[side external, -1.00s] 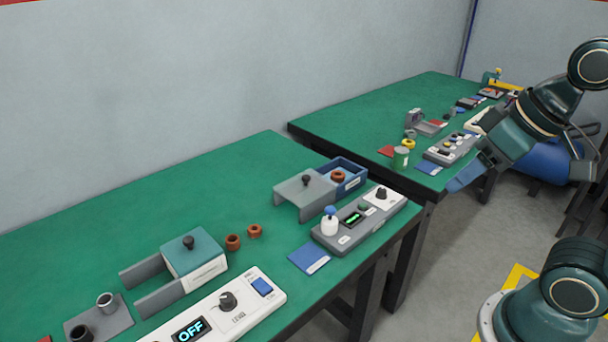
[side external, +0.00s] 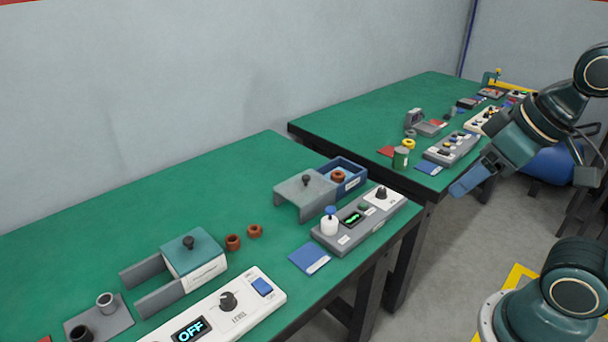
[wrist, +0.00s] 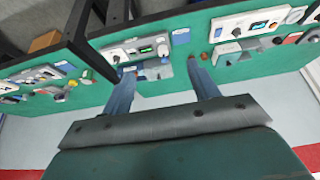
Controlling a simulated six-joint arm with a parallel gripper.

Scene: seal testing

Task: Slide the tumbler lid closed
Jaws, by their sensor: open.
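A grey sliding lid (side external: 305,187) with a black knob stands beside a blue open-topped box (side external: 349,178) on the near green table. The lid covers only the left side, and a reddish-brown ring (side external: 338,175) shows inside the uncovered part of the box. My gripper (side external: 468,183) is at the right, in the air off the table's right end, well away from the lid. In the wrist view my gripper (wrist: 162,86) is open and empty, with its two blue fingers apart. The lid shows small between the fingers, beyond them.
A grey console (side external: 345,236) with a green display stands in front of the lid, and a blue card (side external: 309,258) lies beside it. A teal block (side external: 194,251) with a knob, two brown rings and a white console (side external: 238,301) stand left. A second green table (side external: 365,123) stands behind.

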